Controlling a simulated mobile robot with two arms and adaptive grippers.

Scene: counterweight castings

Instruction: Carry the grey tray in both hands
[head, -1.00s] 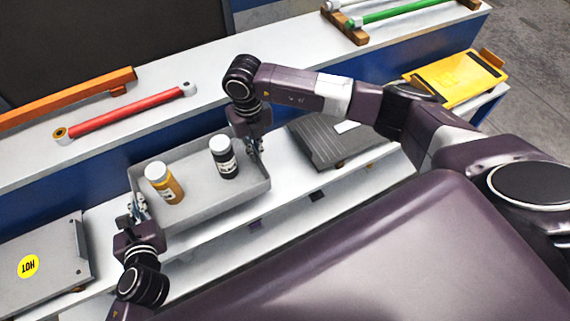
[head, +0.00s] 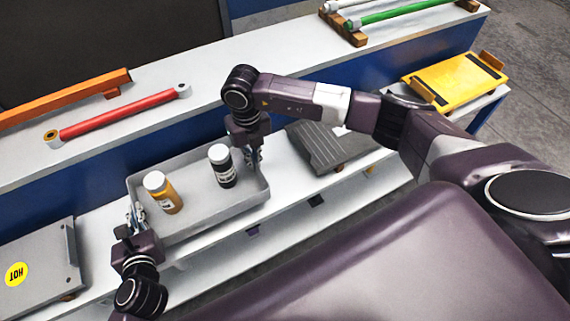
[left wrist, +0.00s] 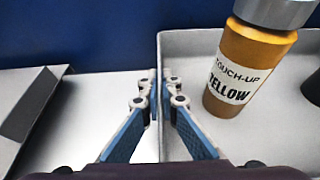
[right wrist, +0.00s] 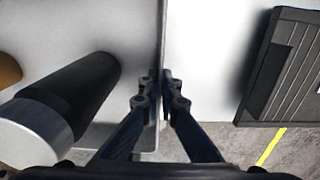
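The grey tray (head: 205,221) is low and open, over the white front ledge in the head view. My left gripper (head: 137,217) is shut on its left end wall; the left wrist view shows the fingers (left wrist: 160,95) on either side of that wall. My right gripper (head: 254,158) is shut on its right end wall, as the right wrist view (right wrist: 161,95) shows. A yellow touch-up bottle (head: 165,195) and a black bottle with a white cap (head: 225,170) stand upright in the tray. I cannot tell how far the tray is above the ledge.
A grey plate with a HOT sticker (head: 40,265) lies left of the tray. A dark ribbed plate (head: 322,150) lies close to its right, with a yellow fixture (head: 452,82) farther right. A red bar (head: 120,117) and an orange bar (head: 65,100) lie on the upper shelf behind.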

